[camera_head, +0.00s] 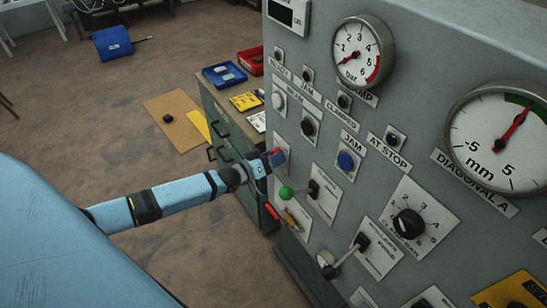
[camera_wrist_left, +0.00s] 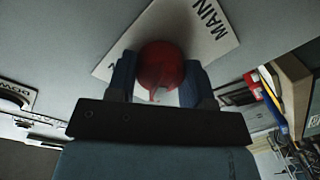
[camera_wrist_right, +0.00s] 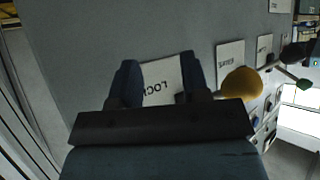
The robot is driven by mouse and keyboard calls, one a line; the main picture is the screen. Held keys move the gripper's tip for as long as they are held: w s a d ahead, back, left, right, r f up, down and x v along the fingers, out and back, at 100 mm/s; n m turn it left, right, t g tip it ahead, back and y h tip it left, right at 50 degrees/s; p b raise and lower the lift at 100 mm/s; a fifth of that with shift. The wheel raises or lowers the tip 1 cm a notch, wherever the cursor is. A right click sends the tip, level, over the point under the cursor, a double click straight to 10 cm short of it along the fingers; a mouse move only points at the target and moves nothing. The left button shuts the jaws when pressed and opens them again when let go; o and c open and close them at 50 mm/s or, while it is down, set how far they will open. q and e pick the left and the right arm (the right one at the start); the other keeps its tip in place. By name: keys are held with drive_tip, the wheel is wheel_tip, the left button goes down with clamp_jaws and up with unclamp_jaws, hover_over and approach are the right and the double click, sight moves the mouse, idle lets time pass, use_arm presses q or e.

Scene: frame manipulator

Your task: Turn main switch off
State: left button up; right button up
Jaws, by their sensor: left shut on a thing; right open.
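The main switch is a round red knob (camera_wrist_left: 162,68) on a white plate lettered MAIN (camera_wrist_left: 208,25) in the left wrist view. My left gripper (camera_wrist_left: 158,85) has its two fingers on either side of the knob, shut on it. In the head view my left gripper (camera_head: 268,164) is against the left part of the grey panel and largely hides the switch. My right gripper (camera_wrist_right: 154,80) is open and empty in the right wrist view. It faces a white plate lettered LOCK (camera_wrist_right: 161,80), partly hidden by the fingers. I cannot make out the right gripper in the head view.
The grey panel (camera_head: 335,110) carries gauges, buttons and a selector dial (camera_head: 408,224). A yellow knob (camera_wrist_right: 243,84) is right of my right gripper. A workbench (camera_head: 222,112) stands behind.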

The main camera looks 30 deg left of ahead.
use_arm(q)
drive_tip(key=shift+n, duration=0.4)
drive_tip(key=o, duration=0.9)
drive_tip(key=b+v, duration=0.1)
drive_tip(key=v, duration=1.3)
drive_tip(key=shift+r+b, duration=0.1)
drive_tip(key=shift+b, duration=0.2)
drive_tip(key=s+d+f+m+g+y, duration=0.1)
drive_tip(key=s+d+f+m, duration=0.1)
drive_tip(key=s+d, duration=0.2)
drive_tip(key=s+d+f+m+g+y+p, duration=0.1)
drive_tip(key=s+d, duration=0.4)
drive_tip(key=d, duration=0.5)
drive_tip(key=s+d+f+m+g+y+p, duration=0.1)
drive_tip(key=s+d+f+m+g, duration=0.2)
drive_tip(key=d, duration=0.4)
drive_tip(key=shift+s+d+f+m, duration=0.2)
drive_tip(key=shift+s+f, duration=0.15)
drive_tip(key=shift+s, duration=0.25)
drive_tip(key=shift+s+d+f+m, duration=0.1)
drive_tip(key=shift+s+d+f, duration=0.1)
drive_tip(key=shift+s+f, duration=0.3)
